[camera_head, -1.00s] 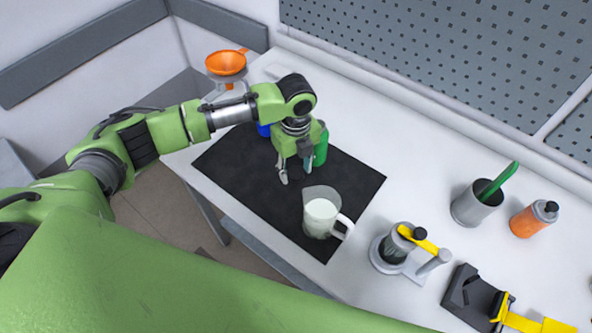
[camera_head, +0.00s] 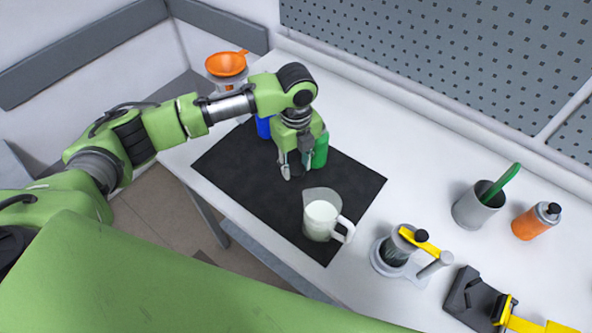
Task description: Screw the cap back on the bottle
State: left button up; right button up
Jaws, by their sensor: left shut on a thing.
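My left gripper (camera_head: 296,170) points down over the black mat (camera_head: 240,178). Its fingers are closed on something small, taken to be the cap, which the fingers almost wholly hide. A green bottle (camera_head: 320,152) stands just behind and to the right of the fingers, partly covered by the gripper; its top is hidden. A blue bottle (camera_head: 263,127) stands behind to the left, also partly covered by my arm. I cannot tell which of them lacks its cap. My right gripper is not in view.
A white jug (camera_head: 319,220) stands on the mat in front. An orange funnel (camera_head: 226,65) is at the back left. A clamp stand (camera_head: 395,249), a grey cup (camera_head: 473,207) and an orange bottle with a dark cap (camera_head: 534,222) stand right. The mat's left part is clear.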

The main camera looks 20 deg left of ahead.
aim_at(296, 168)
pick_arm(q)
notch_tip(296, 168, up, 15)
jog(key=b, duration=0.3)
jog(key=shift+r, duration=0.2)
